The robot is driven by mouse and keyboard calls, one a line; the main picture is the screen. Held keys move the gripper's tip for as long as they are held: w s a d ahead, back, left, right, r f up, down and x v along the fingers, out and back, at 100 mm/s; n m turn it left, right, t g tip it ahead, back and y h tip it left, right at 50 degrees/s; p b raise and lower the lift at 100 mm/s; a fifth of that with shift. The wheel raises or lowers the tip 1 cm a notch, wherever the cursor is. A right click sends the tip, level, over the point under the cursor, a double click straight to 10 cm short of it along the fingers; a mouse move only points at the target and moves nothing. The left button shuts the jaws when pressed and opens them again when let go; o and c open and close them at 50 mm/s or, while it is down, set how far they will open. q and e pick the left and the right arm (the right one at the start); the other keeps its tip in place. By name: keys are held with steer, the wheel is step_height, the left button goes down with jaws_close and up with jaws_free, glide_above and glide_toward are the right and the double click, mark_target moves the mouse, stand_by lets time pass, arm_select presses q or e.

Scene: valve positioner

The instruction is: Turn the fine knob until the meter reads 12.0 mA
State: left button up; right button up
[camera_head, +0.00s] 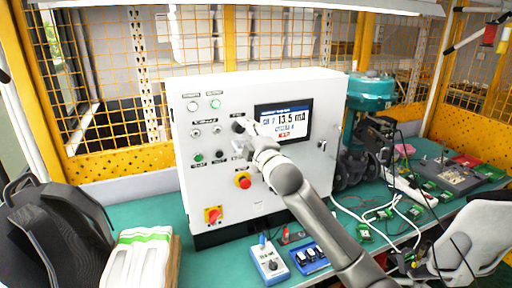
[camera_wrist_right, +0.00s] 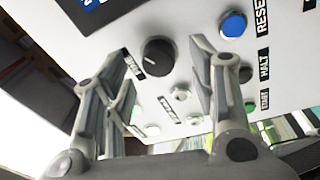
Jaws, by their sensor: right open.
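The meter (camera_head: 284,121) on the front of the white control cabinet (camera_head: 185,165) reads 13.5 mA. A black round knob (camera_head: 238,126) sits left of the meter; it also shows in the right wrist view (camera_wrist_right: 157,57), with a small label I cannot read surely. A small silver control (camera_wrist_right: 180,94) with its own label is beside it. My right gripper (camera_head: 248,138) is at the panel just by the black knob. In the wrist view its two fingers (camera_wrist_right: 162,72) are open and empty, with the knob beyond the tips. I see no contact. My left gripper is not in view.
A red emergency button (camera_head: 243,181) and a red rotary switch (camera_head: 213,215) are lower on the panel. A blue button (camera_wrist_right: 233,25) is right of the fingers in the wrist view. Small blue devices (camera_head: 270,262) lie on the green bench before the cabinet. A teal valve actuator (camera_head: 371,92) stands right.

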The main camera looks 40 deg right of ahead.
steer(key=s+a, duration=0.1)
steer(key=s, duration=0.8)
steer(key=shift+s+a+f, duration=0.3)
steer(key=shift+a+f, duration=0.05)
steer(key=shift+f, duration=0.1)
